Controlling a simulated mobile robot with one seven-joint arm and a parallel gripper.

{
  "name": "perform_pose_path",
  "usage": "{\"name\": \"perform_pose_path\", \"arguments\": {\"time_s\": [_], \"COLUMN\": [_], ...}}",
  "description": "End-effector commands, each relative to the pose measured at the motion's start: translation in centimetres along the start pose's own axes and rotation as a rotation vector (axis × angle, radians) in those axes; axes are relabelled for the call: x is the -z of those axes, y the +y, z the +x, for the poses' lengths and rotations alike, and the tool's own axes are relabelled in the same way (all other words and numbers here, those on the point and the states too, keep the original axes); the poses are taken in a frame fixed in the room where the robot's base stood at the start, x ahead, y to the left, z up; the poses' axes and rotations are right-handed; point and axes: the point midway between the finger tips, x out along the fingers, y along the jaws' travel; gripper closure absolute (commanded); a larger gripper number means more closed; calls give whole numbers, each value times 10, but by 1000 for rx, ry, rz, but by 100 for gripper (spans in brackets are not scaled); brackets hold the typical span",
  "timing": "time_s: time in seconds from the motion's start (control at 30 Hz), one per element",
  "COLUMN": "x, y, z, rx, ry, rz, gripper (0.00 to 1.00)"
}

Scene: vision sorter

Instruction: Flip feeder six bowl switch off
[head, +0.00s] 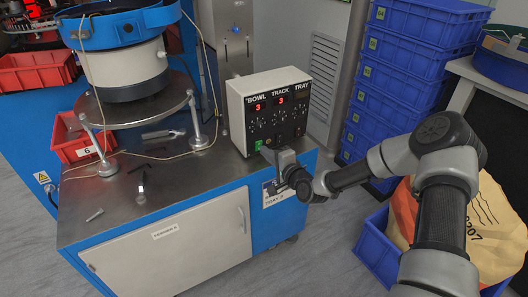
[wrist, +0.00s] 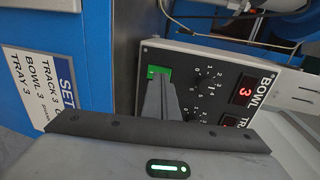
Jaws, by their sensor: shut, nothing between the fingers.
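The white-and-black control box (head: 270,115) stands on the steel bench top. Its face is labelled BOWL, TRACK and TRAY; the BOWL and TRACK displays show red 3s, and the TRAY display looks dark. A small green lit switch (head: 258,145) sits low on the face under the BOWL column. It also shows in the wrist view (wrist: 153,70). My gripper (head: 265,150) is shut and empty, with its tips right at the switch. In the wrist view the fingertips (wrist: 160,78) overlap the switch's edge; I cannot tell whether they touch.
The bowl feeder (head: 125,70) stands on a round plate left of the box. Stacked blue crates (head: 400,75) stand at right. A blue bin (head: 375,250) with a sack is on the floor.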

Motion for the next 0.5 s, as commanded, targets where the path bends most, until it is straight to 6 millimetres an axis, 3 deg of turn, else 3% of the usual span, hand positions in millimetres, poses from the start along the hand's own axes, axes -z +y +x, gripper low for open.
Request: {"name": "perform_pose_path", "arguments": {"time_s": [0.2, 0.5], "x": [0, 0], "y": [-5, -6], "z": [16, 18], "rx": [0, -1], "ry": [0, 0], "rz": [-2, -1], "gripper": [100, 100]}}
